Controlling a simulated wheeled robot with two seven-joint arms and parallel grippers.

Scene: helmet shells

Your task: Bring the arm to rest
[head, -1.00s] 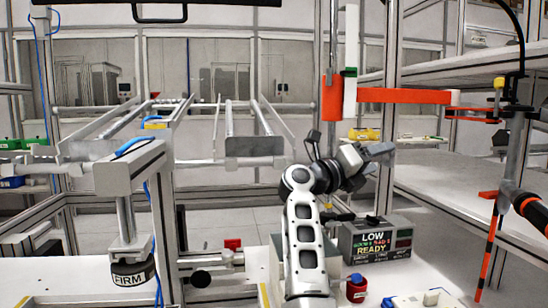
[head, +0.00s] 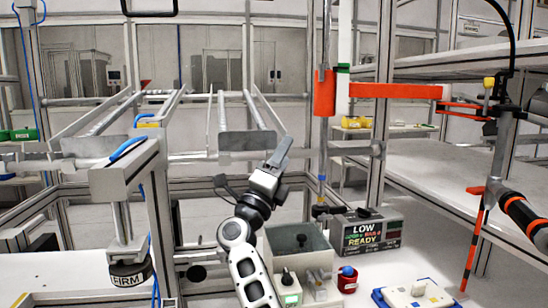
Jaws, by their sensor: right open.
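My right arm rises from the bottom centre of the head view. Its right gripper (head: 282,152) is raised in the air in front of the grey rails, pointing up and slightly right. The fingers are seen edge-on and look dark grey; nothing shows between them. My left gripper is not in view.
Below the gripper stand a grey open bin (head: 318,242) and a display box reading LOW and READY (head: 370,236). A red cup with a blue ball (head: 347,280) and a blue-and-white tray (head: 428,292) are at the front. An orange horizontal bar (head: 395,91) is to the right.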

